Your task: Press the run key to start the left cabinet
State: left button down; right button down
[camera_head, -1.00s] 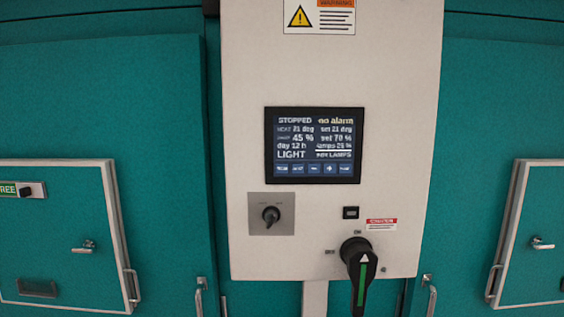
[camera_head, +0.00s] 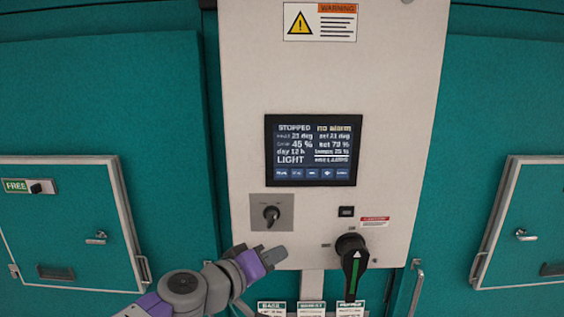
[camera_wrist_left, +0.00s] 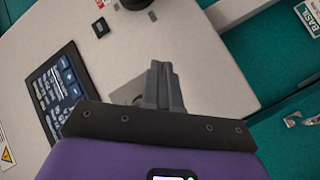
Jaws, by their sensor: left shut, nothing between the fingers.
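The control panel's dark screen (camera_head: 312,150) reads STOPPED, no alarm and LIGHT. A row of several small blue keys (camera_head: 312,173) runs along its bottom edge; their labels are too small to read surely. The screen (camera_wrist_left: 58,92) also shows tilted in the left wrist view, left of the fingers. My left gripper (camera_head: 280,254) is shut and empty, below the screen and the small rotary switch, near the panel's lower edge. Its closed fingers (camera_wrist_left: 160,72) point over the white panel, apart from the keys. My right gripper is not in view.
A rotary switch (camera_head: 271,213) on a grey plate sits below the screen. A large black handle (camera_head: 353,262) with a green stripe projects at lower right. A small black button (camera_head: 346,211) is above it. The left cabinet door (camera_head: 70,225) bears a FREE tag (camera_head: 16,186).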

aim_at(282, 173)
pick_arm(q)
jog(key=s+r+m+t+h+p, duration=0.1)
jog(key=s+r+h, duration=0.2)
jog(key=r, duration=1.2)
jog(key=s, duration=0.3)
jog(key=shift+s+d+h, duration=0.15)
jog(key=shift+d+h, duration=0.15)
jog(key=shift+w+f+p, duration=0.1)
jog(key=shift+w+p, duration=0.9)
jog(key=shift+w, duration=3.45)
jog(key=shift+w, duration=0.1)
jog(key=shift+w, duration=0.35)
